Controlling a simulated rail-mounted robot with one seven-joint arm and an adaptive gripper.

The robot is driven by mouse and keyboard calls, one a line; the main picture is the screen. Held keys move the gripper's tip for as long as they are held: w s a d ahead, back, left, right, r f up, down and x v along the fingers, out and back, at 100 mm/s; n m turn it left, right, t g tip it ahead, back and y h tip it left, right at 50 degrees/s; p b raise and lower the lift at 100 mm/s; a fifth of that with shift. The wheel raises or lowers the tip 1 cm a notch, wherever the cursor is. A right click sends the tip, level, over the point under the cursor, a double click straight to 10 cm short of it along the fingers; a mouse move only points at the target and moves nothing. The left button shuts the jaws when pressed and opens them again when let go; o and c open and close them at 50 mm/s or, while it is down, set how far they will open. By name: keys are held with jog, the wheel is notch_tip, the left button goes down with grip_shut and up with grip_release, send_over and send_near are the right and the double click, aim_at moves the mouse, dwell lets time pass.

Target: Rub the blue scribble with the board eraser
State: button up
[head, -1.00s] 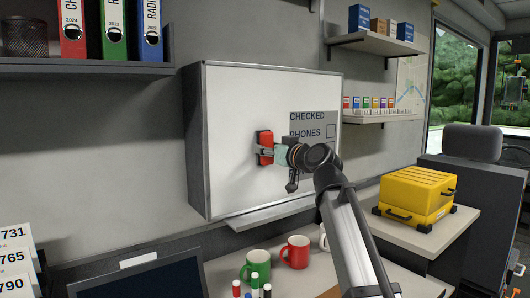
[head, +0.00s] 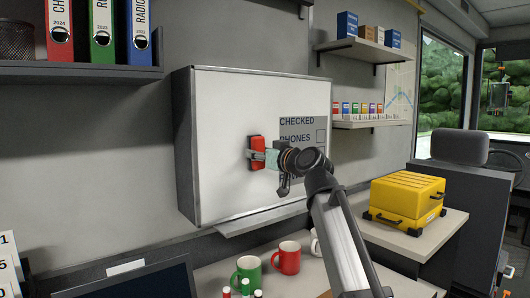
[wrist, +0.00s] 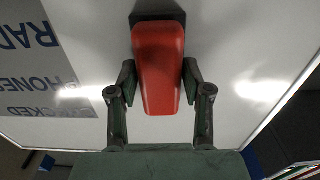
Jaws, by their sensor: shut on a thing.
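The board eraser (head: 257,152) is red with a dark pad, seen in front of the whiteboard (head: 225,115). My gripper (head: 262,158) is shut on it, with one finger on each side. In the wrist view the eraser (wrist: 159,65) is between the two fingers of my gripper (wrist: 159,90), its dark pad (wrist: 158,18) toward the board. I cannot tell whether the pad touches the board.
A grey printed panel (head: 297,122) reading CHECKED, PHONES is on the board's right part. Below are a pen ledge (head: 265,217), a green mug (head: 247,273), a red mug (head: 286,258) and markers. A yellow case (head: 407,200) stands at right. The board's left part is clear.

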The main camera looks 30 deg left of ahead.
aim_at(206, 158)
jog(key=shift+s+a+p, duration=0.9)
jog(key=shift+s+a, duration=0.15)
jog(key=shift+s, duration=1.3)
jog(key=shift+s+a+p, duration=0.9)
jog(key=shift+s+a, duration=0.2)
jog(key=shift+s, duration=1.25)
jog(key=shift+s+a+p, duration=0.9)
jog(key=shift+s+a, duration=0.15)
jog(key=shift+s, duration=1.3)
jog(key=shift+p+v, duration=0.3)
jog(key=shift+v, duration=2.7)
jog(key=shift+v, duration=1.5)
